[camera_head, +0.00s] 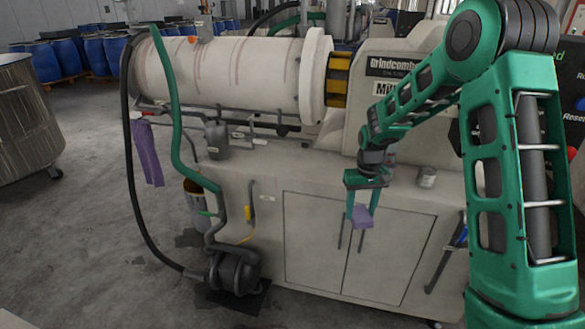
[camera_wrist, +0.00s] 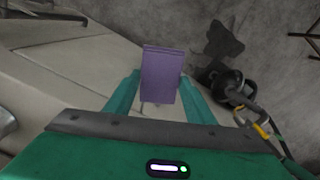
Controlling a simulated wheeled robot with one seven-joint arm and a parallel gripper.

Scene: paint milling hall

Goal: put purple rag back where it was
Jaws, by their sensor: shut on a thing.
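My gripper (camera_head: 361,204) points down in front of the light grey mill cabinet, with its two green fingers shut on a purple rag (camera_head: 362,217). The rag looks like a small, flat-sided folded piece and hangs clear of the floor. In the wrist view the rag (camera_wrist: 162,75) sits between the fingertips (camera_wrist: 162,92) and sticks out beyond them. Another purple cloth (camera_head: 147,151) hangs long and straight at the left end of the machine, by the rail under the drum.
The cabinet (camera_head: 330,240) has double doors with handles facing me. Its top holds a small grey container (camera_head: 427,177) at the right. A dark pump (camera_head: 234,270) with hoses stands on the floor at left. A metal vat (camera_head: 25,125) stands far left; open floor lies between.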

